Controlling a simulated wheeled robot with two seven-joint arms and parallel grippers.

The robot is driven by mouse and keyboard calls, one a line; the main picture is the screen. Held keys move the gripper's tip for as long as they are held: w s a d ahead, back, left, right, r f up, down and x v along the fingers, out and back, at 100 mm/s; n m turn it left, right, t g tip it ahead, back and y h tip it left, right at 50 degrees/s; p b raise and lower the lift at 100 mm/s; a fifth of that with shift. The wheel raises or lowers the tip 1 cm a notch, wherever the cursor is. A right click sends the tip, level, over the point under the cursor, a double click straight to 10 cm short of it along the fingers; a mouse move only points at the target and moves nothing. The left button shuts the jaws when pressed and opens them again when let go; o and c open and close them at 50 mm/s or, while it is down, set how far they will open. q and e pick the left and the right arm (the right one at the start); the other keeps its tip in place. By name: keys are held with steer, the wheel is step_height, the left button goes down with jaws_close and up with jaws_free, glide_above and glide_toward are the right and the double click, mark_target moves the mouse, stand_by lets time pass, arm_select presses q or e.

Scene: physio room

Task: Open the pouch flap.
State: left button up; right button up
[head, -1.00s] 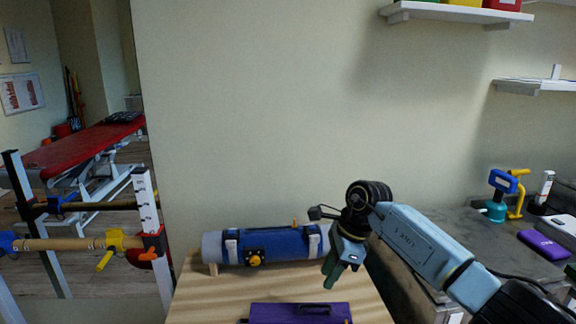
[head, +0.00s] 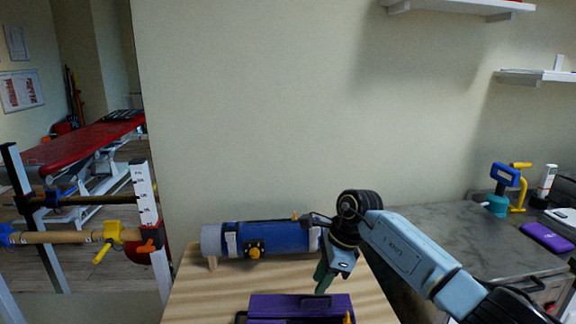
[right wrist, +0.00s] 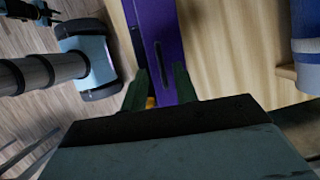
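A purple flat-topped object (head: 275,306), which looks like the pouch, lies on the wooden table with a dark slot or handle along its top. An orange tab (head: 347,317) stands at its front right. In the right wrist view the purple surface (right wrist: 158,30) runs between my fingers, with a bit of the orange tab (right wrist: 150,102) near the left finger. My right gripper (head: 323,279) points down above the back right part of the purple object. Its green fingers (right wrist: 160,86) are apart with nothing gripped.
A blue roll (head: 275,238) with white straps and an orange knob lies behind on the wooden table (head: 205,290). A grey counter (head: 430,230) stands at the right. Parallel bars (head: 75,237) stand at the left. Table left of the purple object is bare.

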steer(key=shift+f+b, duration=0.55)
steer(key=shift+f, duration=0.2)
steer(key=shift+f+b, duration=0.65)
steer(key=shift+f, duration=0.2)
steer(key=shift+d+f+b, duration=0.3)
steer(key=shift+f+b, duration=0.4)
steer(key=shift+f, duration=0.1)
steer(key=shift+c, duration=0.4)
